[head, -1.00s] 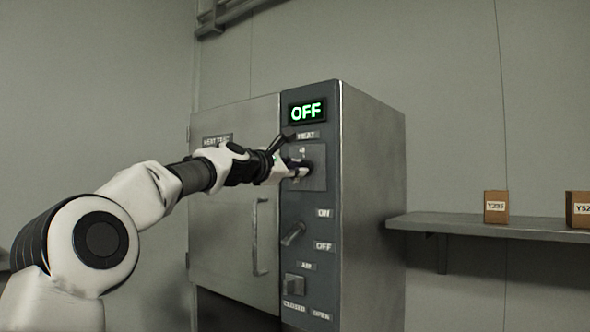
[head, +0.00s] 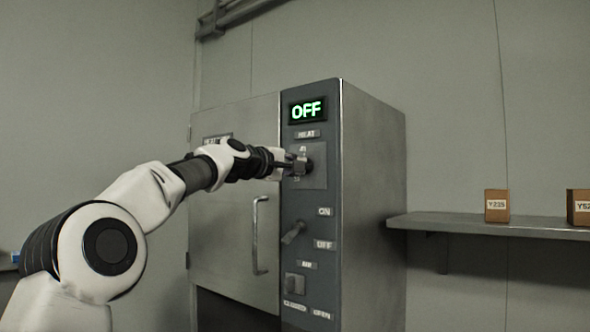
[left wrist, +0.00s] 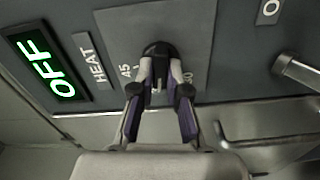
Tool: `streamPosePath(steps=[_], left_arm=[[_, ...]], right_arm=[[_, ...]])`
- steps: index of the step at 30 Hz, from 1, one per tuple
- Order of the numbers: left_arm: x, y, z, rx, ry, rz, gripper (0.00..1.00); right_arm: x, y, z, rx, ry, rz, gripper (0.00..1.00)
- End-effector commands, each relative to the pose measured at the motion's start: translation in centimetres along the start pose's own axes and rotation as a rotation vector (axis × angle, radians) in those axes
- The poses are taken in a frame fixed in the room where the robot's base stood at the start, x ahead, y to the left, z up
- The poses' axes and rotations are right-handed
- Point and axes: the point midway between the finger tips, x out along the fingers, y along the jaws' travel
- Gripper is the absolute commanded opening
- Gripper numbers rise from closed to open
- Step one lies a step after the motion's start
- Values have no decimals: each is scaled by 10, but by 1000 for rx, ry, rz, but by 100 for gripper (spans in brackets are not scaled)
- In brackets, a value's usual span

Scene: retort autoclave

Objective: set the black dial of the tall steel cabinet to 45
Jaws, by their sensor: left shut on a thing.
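The tall steel cabinet (head: 372,190) has a dark control panel with a green display (head: 307,111) reading OFF. The black dial (left wrist: 160,48) sits on a grey plate below the HEAT label (head: 307,134). My left gripper (head: 297,163) reaches the plate from the left. In the left wrist view, my left gripper (left wrist: 160,72) is shut on the dial, one finger on each side. A 45 mark (left wrist: 125,72) shows left of the fingers there, and another number right of them is partly hidden. In the head view the gripper mostly covers the dial. My right gripper is not in view.
A long door handle (head: 260,236) stands out left of the panel. A wall shelf (head: 480,226) at the right carries small boxes (head: 497,206).

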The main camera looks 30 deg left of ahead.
Motion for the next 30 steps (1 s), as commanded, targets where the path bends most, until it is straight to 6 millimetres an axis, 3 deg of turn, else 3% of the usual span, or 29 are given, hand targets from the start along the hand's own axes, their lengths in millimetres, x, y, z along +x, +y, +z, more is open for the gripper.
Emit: streamPosePath(steps=[30], left_arm=[[2,-5,2,943,-9,-6,0]], right_arm=[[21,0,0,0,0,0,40]])
